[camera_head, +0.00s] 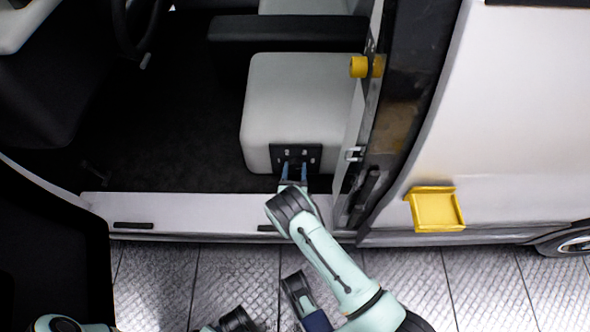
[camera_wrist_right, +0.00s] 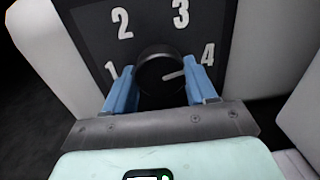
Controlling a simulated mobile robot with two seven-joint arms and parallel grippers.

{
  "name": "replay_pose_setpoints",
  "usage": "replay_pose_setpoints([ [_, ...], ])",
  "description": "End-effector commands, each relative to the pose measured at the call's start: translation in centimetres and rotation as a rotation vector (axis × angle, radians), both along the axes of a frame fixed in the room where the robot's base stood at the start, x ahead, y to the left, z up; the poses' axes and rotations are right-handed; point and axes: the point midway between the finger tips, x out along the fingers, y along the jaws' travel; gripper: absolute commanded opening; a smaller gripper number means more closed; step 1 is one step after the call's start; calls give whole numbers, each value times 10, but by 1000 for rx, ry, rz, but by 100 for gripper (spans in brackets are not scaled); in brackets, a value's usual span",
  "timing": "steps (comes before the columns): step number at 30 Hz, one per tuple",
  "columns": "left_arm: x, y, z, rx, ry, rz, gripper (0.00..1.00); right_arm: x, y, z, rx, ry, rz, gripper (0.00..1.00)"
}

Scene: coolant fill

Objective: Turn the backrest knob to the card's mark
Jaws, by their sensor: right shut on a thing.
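The backrest knob (camera_wrist_right: 163,75) is round and black, on a black panel (camera_wrist_right: 100,25) with white numbers 1 to 4. Its white pointer line points right, toward the 4. In the head view the panel (camera_head: 275,152) sits low on the front of the grey seat. My right gripper (camera_wrist_right: 162,92) has its blue fingers on either side of the knob, shut on it. It also shows in the head view (camera_head: 293,172). A part that looks like my left gripper (camera_head: 305,300) is at the bottom middle; its jaws cannot be made out. I see no card with a mark.
The grey seat (camera_head: 300,95) stands inside the open vehicle doorway. The white sill (camera_head: 190,208) runs below it, and the door pillar (camera_head: 400,110) is close on the right. A yellow tray (camera_head: 436,211) is on the outer side panel. The dark floor (camera_head: 165,130) left of the seat is clear.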

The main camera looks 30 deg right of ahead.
Motion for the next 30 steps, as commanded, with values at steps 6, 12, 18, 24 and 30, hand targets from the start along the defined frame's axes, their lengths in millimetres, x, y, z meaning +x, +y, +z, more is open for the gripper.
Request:
replay_pose_setpoints([
  [6, 13, -2, 11, 2, -44, -3, 43, -1, 0, 0, 150, -88, 0, 26],
  [12, 15, -2, 12, 3, -50, -4, 43, -1, 0, 0, 176, -104, -1, 26],
  [18, 15, -2, 11, 2, -49, -4, 43, -1, 0, -1, 176, -104, -1, 73],
  [24, 15, -2, 11, 3, -48, -4, 43, 0, 0, 0, 174, -104, 0, 82],
  [30, 16, -2, 14, 3, -54, -4, 43, -4, 3, 0, 174, -103, 0, 82],
])
